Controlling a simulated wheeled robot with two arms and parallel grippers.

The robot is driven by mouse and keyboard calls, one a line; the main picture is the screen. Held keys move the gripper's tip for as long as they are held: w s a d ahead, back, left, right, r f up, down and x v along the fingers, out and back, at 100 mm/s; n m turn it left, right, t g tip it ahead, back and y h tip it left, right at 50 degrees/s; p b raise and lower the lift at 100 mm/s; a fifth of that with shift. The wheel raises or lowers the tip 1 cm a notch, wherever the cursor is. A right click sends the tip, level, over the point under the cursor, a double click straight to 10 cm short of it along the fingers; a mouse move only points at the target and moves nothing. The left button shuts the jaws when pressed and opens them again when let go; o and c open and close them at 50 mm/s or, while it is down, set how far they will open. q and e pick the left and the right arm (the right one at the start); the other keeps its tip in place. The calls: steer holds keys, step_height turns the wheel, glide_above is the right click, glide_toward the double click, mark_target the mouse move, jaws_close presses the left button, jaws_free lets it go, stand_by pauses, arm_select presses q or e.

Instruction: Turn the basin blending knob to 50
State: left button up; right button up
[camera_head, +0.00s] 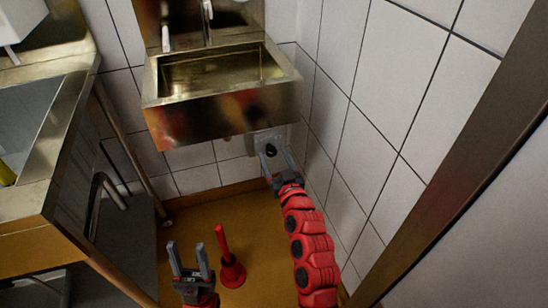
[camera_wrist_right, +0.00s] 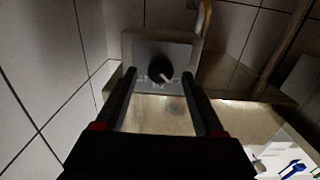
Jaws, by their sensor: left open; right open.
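The basin (camera_head: 223,115) is a brass-coloured metal sink on the tiled wall in the head view. The blending knob (camera_head: 271,150) is a small dark knob on a grey plate low at the basin's right side. In the right wrist view the round black knob (camera_wrist_right: 160,69) has a pale pointer slanting to the lower right; its scale marks are too small to read. My right gripper (camera_head: 276,157) is open, its fingers pointing at the knob, one on either side in view; contact cannot be told. My left gripper (camera_head: 188,256) is open and empty, low over the floor.
A red plunger-like object (camera_head: 231,271) stands on the brown floor right of my left gripper. A metal counter (camera_head: 62,165) with a sink is at the left. Tiled wall (camera_head: 372,110) closes in on the right of my right arm. A tap (camera_head: 207,22) rises behind the basin.

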steer(key=shift+w+a, duration=0.15)
steer(key=shift+w, duration=0.2)
jaws_close()
